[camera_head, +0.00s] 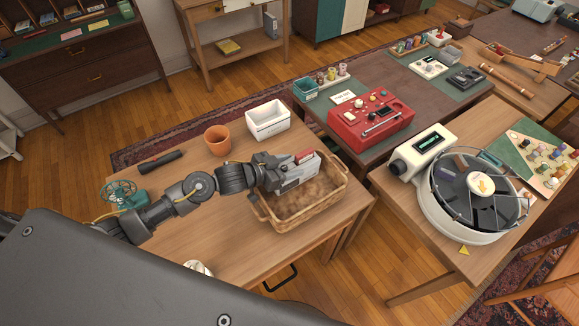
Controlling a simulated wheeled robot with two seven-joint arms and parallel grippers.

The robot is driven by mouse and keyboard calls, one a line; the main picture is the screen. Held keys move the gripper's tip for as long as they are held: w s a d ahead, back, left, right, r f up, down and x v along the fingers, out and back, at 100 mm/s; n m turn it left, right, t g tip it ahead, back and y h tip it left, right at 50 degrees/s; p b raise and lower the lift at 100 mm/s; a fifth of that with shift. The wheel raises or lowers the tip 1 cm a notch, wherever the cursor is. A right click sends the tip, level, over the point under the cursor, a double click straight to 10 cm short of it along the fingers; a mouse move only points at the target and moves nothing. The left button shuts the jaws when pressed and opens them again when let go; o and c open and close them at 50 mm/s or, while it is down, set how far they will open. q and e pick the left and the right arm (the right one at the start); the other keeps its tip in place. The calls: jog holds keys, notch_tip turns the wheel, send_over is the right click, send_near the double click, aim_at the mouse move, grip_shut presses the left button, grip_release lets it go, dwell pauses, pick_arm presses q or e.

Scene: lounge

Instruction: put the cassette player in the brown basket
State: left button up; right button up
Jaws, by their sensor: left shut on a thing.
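The brown wicker basket (327,199) stands on the wooden table near its right end, with an open top and a folded brown interior. My left gripper (300,175) is over the basket's left part, around its rim height or above. It is shut on a small grey thing with a red part (305,156), which I take to be the cassette player. The fingers and arm hide much of it, and I cannot tell whether it touches the basket. My right gripper is not in view.
On the same table are a white box (267,120), a terracotta pot (217,140), a black cylindrical object (161,162) and a green wheeled item (122,193). A red device (371,121) and a round white machine (447,222) stand on tables to the right.

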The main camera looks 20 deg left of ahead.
pick_arm(q)
jog(key=shift+f, duration=0.45)
jog(key=shift+f, duration=0.3)
jog(key=shift+s+f, duration=0.2)
jog(key=shift+f, duration=0.1)
jog(key=o, duration=1.1)
jog(key=shift+s+f+b, duration=0.1)
jog(key=shift+f+b, duration=0.05)
jog(key=shift+b, duration=0.15)
jog(key=shift+c, duration=0.2)
jog(key=shift+o, duration=1.1)
jog(key=shift+d+f, duration=0.1)
jog(key=shift+o, duration=0.2)
jog(key=shift+f, duration=0.1)
jog(key=shift+s, duration=0.1)
